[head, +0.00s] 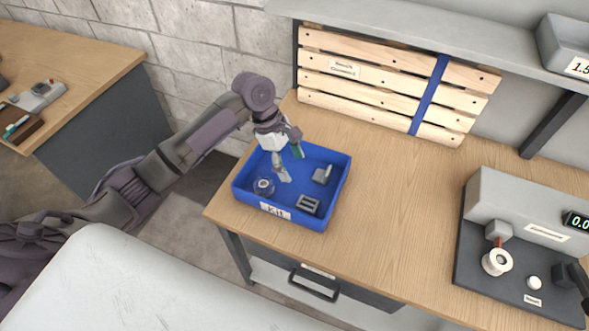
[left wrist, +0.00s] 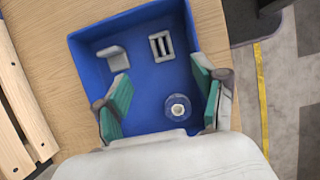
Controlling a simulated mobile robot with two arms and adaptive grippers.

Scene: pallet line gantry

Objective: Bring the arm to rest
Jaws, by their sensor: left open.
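My left gripper (head: 288,167) is over the blue kit tray, at its back-left part. In the left wrist view its two green-padded fingers (left wrist: 163,97) stand apart with nothing between them but the view of the tray. The kit tray (head: 337,192) sits on the wooden workbench near its left edge. In the tray lie a round ring-like part (head: 263,187), a grey angled bracket (head: 322,175) and a grey slotted block (head: 308,204). All three also show in the left wrist view, apart from the fingers. My right gripper is not in view.
A slatted wooden panel with a blue strap (head: 393,82) leans against the wall behind the bench. A grey test machine (head: 530,222) with a white spool (head: 497,262) stands at the right. The bench middle (head: 400,200) is clear. A shelf (head: 420,30) overhangs the back.

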